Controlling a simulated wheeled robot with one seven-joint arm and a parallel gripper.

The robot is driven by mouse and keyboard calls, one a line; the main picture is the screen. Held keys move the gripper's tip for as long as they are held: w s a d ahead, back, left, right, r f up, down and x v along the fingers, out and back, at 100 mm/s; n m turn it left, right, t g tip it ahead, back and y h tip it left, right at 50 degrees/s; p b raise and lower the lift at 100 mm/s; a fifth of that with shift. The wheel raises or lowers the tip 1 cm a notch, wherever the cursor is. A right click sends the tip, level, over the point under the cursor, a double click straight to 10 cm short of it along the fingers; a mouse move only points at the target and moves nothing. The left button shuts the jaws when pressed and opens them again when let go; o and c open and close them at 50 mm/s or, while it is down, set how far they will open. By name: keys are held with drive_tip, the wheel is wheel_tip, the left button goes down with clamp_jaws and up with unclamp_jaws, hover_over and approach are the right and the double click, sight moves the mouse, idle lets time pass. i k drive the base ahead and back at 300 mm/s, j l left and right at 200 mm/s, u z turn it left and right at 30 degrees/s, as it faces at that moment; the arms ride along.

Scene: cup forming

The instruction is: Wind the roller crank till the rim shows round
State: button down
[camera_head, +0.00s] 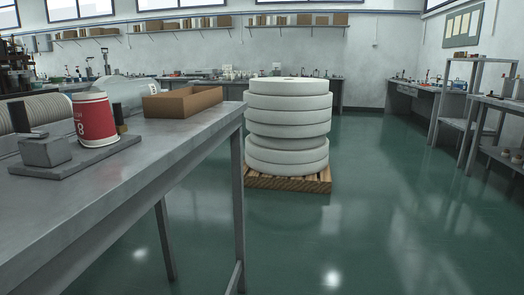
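A red and white paper cup (94,118) with a figure 8 on its side stands on a flat grey base plate (80,162) at the left of the table. A grey metal block (45,152) sits beside the cup on the plate, with a small dark lever-like part (28,134) on top; I cannot tell if this is the crank. A dark and brass-coloured post (119,117) stands behind the cup. My gripper is not in view.
The grey metal table (170,150) fills the left and ends near the picture's middle. An open brown tray (183,102) lies at its far end. White rolls (288,115) are stacked on a wooden pallet (288,180) beyond. The green floor (400,220) at right is clear.

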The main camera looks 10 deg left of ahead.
sight(19, 116)
drive_tip(key=k, duration=0.75)
drive_tip(key=k+j+z, duration=0.3)
drive_tip(key=k+j, duration=0.55)
drive_tip(key=j, duration=0.45)
drive_tip(key=k+j+z, duration=0.1)
drive_tip(key=j, duration=0.3)
drive_tip(key=k+j, duration=0.1)
drive_tip(key=j, duration=0.35)
drive_tip(key=k+j+z, duration=0.1)
drive_tip(key=j, duration=0.3)
drive_tip(key=k+j+z, duration=0.1)
drive_tip(key=j, duration=0.35)
drive_tip(key=k+j, duration=0.1)
drive_tip(key=j, duration=0.95)
drive_tip(key=z, duration=0.05)
